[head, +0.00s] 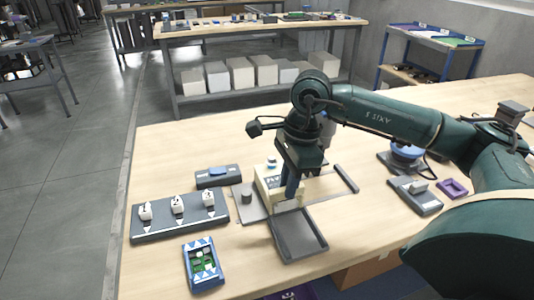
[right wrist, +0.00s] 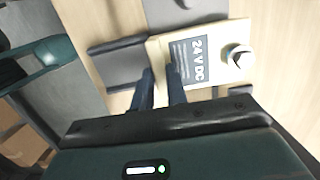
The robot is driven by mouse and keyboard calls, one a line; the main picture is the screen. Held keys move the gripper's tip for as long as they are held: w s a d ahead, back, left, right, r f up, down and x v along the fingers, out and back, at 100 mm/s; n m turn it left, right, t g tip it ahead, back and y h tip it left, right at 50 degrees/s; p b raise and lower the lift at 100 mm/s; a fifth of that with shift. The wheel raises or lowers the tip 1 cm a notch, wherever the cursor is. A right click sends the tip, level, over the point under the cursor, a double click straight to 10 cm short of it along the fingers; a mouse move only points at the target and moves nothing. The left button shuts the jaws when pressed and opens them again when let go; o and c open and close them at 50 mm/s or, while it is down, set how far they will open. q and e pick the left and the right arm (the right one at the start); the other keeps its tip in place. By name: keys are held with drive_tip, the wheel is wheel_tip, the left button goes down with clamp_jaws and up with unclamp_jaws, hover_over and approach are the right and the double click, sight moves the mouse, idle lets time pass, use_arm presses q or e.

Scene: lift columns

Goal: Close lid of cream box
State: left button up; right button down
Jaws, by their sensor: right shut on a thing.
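The cream box (head: 265,196) stands on a grey plate near the middle of the table. Its labelled face reads "24 V DC" in the right wrist view (right wrist: 224,74), and a round knob (right wrist: 237,57) sits beside the label. My right gripper (head: 291,190) comes down at the box's right side. In the wrist view its two dark blue fingers (right wrist: 161,88) straddle a cream part at the box's near edge and are shut on it. The fingers and hand hide part of the box, and I cannot tell where lid and body meet. My left gripper is not in view.
A grey shallow tray (head: 299,238) lies right in front of the box. A dark bar (head: 346,178) lies to its right. A grey rack with white pieces (head: 180,228) and a blue-rimmed case (head: 202,266) are at the left. Several grey and purple items lie right.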

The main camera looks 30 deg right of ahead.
drive_tip(key=c, duration=1.5)
unclamp_jaws()
drive_tip(key=shift+o, duration=0.2)
drive_tip(key=shift+w, duration=0.1)
drive_tip(key=shift+r+p, duration=1.9)
drive_tip(key=shift+r, duration=1.15)
